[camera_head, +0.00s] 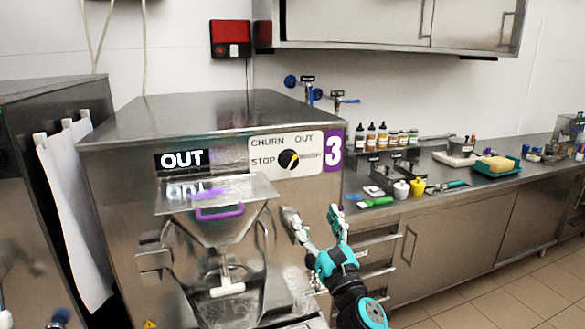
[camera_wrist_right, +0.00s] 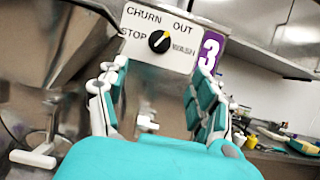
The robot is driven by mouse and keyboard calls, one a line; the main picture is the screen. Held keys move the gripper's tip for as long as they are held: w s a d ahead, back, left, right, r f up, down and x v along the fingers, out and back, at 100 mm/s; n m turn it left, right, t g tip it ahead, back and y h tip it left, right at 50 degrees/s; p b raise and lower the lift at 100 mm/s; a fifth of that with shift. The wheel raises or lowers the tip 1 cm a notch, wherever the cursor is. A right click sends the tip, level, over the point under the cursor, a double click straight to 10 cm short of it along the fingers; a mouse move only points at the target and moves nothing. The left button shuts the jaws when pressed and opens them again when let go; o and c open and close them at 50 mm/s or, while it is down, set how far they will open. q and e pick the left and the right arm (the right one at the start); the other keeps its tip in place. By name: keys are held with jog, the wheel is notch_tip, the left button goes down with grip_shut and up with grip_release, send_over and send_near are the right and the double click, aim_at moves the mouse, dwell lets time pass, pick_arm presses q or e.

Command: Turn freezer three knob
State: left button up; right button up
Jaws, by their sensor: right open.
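Freezer three (camera_head: 120,220) is a steel machine with a purple "3" label (camera_head: 333,151). Its white panel (camera_head: 258,143) reads CHURN, OUT, STOP and WASH around a black round knob (camera_head: 289,159). The knob also shows in the wrist view (camera_wrist_right: 159,41); its yellow mark points up and right, toward OUT. A display (camera_head: 182,160) on the freezer reads OUT. My right gripper (camera_head: 315,216) is open and empty, below and to the right of the knob and apart from it. In the wrist view the knob appears between and beyond the open fingers (camera_wrist_right: 157,88). My left gripper is not in view.
A hopper chute with a purple handle (camera_head: 219,213) juts from the freezer front, left of my right gripper. A steel counter (camera_head: 440,198) with bottles, pots and a green brush stands at the right. Another steel machine (camera_head: 25,200) stands at the left. Tiled floor is clear at lower right.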

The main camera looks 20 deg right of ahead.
aim_at(292, 165)
jog(key=p+x, duration=0.2)
jog(key=x, duration=1.5)
jog(key=shift+w, duration=0.2)
jog(key=shift+c, duration=0.5)
jog(key=c, duration=1.1)
